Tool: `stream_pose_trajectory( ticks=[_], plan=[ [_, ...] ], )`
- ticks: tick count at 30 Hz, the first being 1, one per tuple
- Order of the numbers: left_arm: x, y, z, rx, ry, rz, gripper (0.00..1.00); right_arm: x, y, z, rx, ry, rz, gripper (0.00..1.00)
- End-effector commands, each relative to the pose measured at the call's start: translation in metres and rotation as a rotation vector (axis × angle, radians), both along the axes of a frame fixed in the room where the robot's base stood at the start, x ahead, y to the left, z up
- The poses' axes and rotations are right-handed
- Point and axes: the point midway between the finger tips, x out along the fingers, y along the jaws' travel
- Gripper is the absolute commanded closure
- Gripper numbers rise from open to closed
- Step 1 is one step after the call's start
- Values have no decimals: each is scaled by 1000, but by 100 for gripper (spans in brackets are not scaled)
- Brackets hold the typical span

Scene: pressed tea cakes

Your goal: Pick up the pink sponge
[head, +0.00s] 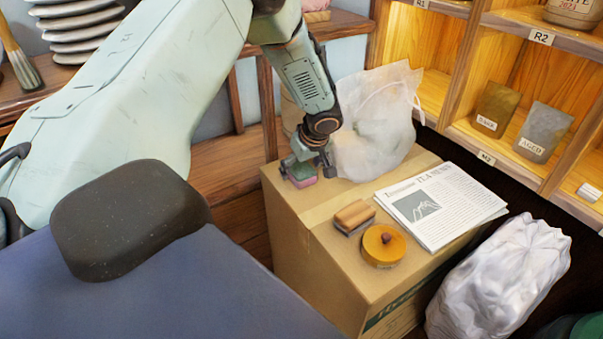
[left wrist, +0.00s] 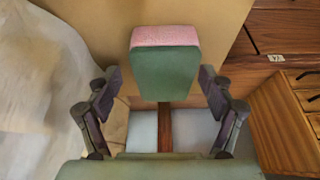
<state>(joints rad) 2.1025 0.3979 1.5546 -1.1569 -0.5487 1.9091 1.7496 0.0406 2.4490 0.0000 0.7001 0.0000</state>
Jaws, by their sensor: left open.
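The pink sponge (head: 302,182) has a pink layer and a green layer. It rests on top of the cardboard box (head: 290,264), near its back left edge, partly hidden by my left gripper (head: 308,163). In the left wrist view the sponge (left wrist: 165,37) lies between and slightly ahead of the fingertips of my left gripper (left wrist: 161,78), its green face towards the camera. The fingers are open, with a gap on each side of the sponge. My right gripper is not in view.
A translucent white bag (head: 375,122) stands close behind the left gripper. A newspaper (head: 440,205), a wooden-handled brush (head: 354,216) and a round yellow tin (head: 383,245) lie on the box. A crumpled white bag (head: 500,275) is at its right. Shelves (head: 520,95) stand behind.

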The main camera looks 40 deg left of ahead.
Motion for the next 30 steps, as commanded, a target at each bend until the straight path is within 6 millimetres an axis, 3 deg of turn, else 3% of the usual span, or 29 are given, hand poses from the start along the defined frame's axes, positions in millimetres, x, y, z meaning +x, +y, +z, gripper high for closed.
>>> stream_pose_trajectory(
  ticks=[7, 20, 30],
  plan=[
    [-1, 0, -1, -1, 1, 1, 19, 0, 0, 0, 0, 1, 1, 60],
    [1, 1, -1, -1, 1, -1, 55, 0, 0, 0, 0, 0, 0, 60],
    [1, 1, -1, -1, 0, -1, 57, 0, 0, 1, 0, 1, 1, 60]
  ],
)
